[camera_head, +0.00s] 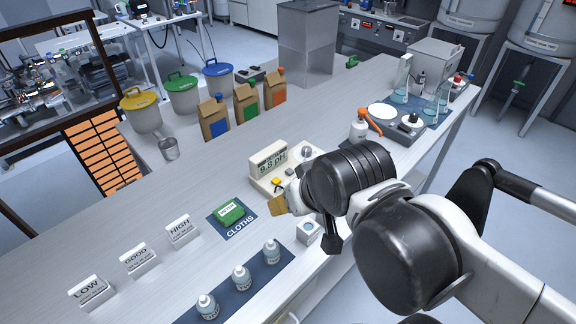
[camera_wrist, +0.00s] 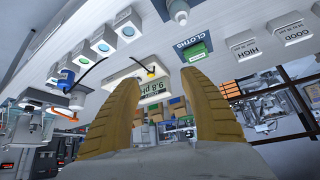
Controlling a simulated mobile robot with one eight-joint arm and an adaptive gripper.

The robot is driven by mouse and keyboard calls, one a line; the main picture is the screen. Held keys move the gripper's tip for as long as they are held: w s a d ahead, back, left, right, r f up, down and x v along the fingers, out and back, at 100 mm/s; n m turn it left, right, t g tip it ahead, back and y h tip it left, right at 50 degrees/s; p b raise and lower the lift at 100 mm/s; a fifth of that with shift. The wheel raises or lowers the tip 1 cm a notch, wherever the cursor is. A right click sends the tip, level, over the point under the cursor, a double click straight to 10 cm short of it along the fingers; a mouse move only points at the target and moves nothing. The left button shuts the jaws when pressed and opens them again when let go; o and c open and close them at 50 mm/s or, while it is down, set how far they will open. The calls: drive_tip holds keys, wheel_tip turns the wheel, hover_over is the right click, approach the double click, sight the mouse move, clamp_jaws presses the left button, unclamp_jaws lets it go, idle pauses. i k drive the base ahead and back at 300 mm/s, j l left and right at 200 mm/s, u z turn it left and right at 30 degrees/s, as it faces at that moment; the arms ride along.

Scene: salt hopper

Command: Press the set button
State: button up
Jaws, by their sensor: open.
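The pH meter (camera_head: 269,161) stands on the bench on a pale base, its display reading 9.8 pH. A small yellow button (camera_head: 277,182) is on the front of that base; I cannot read any marking on it. In the wrist view, which is upside down, the meter (camera_wrist: 152,88) shows beyond and between my fingers, with the yellow button (camera_wrist: 151,71) near the gap between the fingertips. My gripper (camera_head: 279,205) has tan fingers and is open and empty, in front of the meter's base. It also shows in the wrist view (camera_wrist: 158,77). I cannot judge its height above the button.
A green cloth pack (camera_head: 229,213) lies on a dark mat left of my gripper. Small bottles (camera_head: 241,277) stand on a blue mat in front. LOW, GOOD and HIGH signs (camera_head: 138,259) stand at left. A white box (camera_head: 308,231) is close below my gripper.

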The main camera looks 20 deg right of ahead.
sight(275, 181)
drive_tip(key=j+z, duration=0.2)
drive_tip(key=z, duration=0.15)
drive_tip(key=j+z, duration=0.2)
drive_tip(key=z, duration=0.15)
drive_tip(key=j+z, duration=0.15)
drive_tip(key=z, duration=0.2)
